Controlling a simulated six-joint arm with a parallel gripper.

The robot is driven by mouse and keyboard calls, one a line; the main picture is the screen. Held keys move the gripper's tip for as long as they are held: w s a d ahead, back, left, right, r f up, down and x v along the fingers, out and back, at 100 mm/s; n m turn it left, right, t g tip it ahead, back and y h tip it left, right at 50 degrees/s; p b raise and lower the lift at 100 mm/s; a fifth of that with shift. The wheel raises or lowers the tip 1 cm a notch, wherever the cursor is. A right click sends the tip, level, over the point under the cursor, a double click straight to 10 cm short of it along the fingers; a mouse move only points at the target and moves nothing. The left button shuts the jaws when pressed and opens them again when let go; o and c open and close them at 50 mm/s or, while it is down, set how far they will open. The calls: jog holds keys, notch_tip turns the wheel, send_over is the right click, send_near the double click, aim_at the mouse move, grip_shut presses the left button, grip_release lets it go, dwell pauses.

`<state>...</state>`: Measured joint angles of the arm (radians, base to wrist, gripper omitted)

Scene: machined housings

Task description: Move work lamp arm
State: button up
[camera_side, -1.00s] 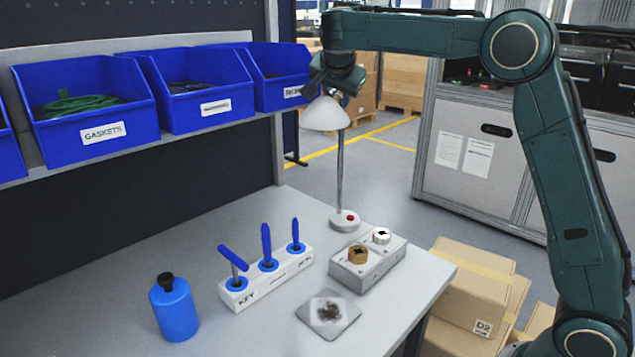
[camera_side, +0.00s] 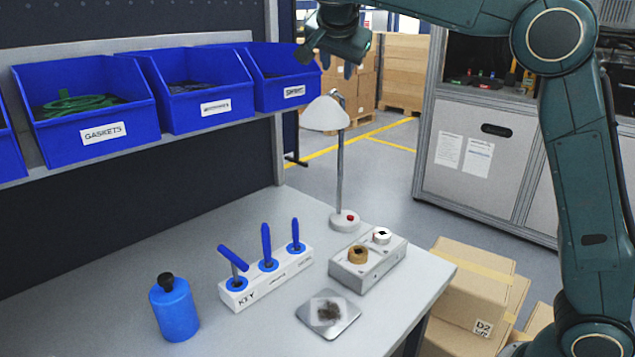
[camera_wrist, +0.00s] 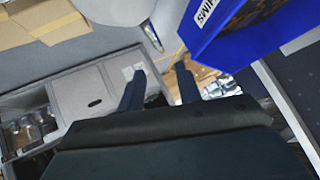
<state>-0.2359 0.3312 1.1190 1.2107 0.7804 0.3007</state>
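The work lamp has a white shade (camera_side: 326,114) on a thin grey stem (camera_side: 340,180) that rises from a round base with a red button (camera_side: 345,220). The lamp stands upright at the bench's back edge, its shade tipped toward the left. My gripper (camera_side: 335,68) is above the shade in the side view, with a small gap between them in the picture. In the wrist view its two fingers (camera_wrist: 160,87) are apart with nothing between them. A pale rounded shape at the top of the wrist view may be the shade; I cannot tell.
Blue bins (camera_side: 200,92) line a shelf at left; one edge (camera_wrist: 235,35) is close in the wrist view. The bench holds a key rack (camera_side: 265,277), a grey block with two round parts (camera_side: 350,273), a square plate (camera_side: 345,322) and a blue bottle (camera_side: 175,312).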

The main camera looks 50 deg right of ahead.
jog(key=shift+v, duration=1.35)
jog(key=shift+w+d, duration=0.1)
jog(key=shift+d, duration=0.05)
jog(key=c, duration=0.7)
jog(key=w+d+t, duration=0.1)
jog(key=w+d, duration=0.1)
jog(key=d, duration=0.1)
jog(key=w+d+r+n+t+y, duration=0.1)
jog(key=d, duration=0.3)
jog(key=w+d+t, duration=0.1)
jog(key=w+d, duration=0.1)
jog(key=d, duration=0.2)
jog(key=shift+w+r+y, duration=0.25)
jog(key=shift+w+y, duration=0.1)
jog(key=shift+y, duration=0.05)
grip_shut()
jog(key=s+a+f+n+t+y, duration=0.1)
jog(key=s+t+y, duration=0.1)
jog(key=s+y, duration=0.9)
jog(key=s, duration=0.5)
jog(key=shift+a+f, duration=0.3)
jog(key=shift+a, duration=0.05)
